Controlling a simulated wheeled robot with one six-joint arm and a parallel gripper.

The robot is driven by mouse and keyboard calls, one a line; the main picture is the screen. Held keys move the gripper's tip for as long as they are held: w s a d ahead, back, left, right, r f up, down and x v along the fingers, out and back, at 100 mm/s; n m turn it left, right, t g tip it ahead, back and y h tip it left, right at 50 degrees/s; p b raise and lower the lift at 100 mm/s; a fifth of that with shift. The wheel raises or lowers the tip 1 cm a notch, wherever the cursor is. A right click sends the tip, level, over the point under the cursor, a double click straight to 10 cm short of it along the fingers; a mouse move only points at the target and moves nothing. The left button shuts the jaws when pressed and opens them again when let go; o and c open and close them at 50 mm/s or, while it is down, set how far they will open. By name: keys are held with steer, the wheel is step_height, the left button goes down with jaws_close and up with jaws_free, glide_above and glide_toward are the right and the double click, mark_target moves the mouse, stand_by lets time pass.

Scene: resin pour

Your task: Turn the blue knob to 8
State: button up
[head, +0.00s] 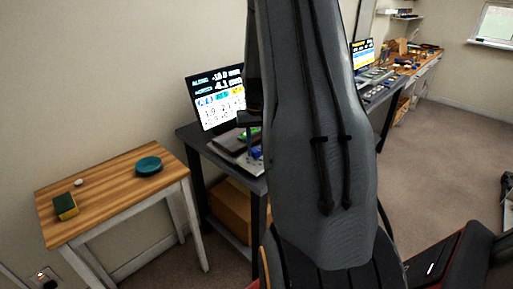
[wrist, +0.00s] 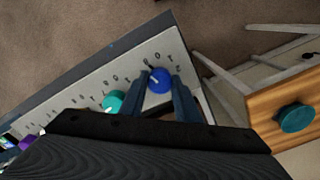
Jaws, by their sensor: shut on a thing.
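The blue knob (wrist: 159,80) sits at the end of a grey panel (wrist: 135,70) in the wrist view, with dial numbers printed around it. A pale pointer line shows on its top; I cannot read which number it marks. My gripper (wrist: 161,85) has one finger on each side of the knob and is shut on it. In the head view the blue knob (head: 256,153) shows small beside my arm. A teal knob (wrist: 114,101) is next to it on the panel, and a purple knob (wrist: 27,141) is farther left.
A screen with readouts (head: 217,97) stands behind the panel on a dark table (head: 190,133). A wooden side table (head: 112,190) holds a teal round object (head: 149,166) and a sponge (head: 65,207). Another bench with equipment (head: 430,58) is at the back right.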

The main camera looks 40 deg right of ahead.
mark_target(256, 149)
steer(key=shift+r, duration=0.1)
stand_by(0.4)
steer(key=o, duration=1)
steer(key=shift+o, duration=0.2)
steer(key=shift+r+b, duration=0.85)
steer(key=shift+r, duration=3)
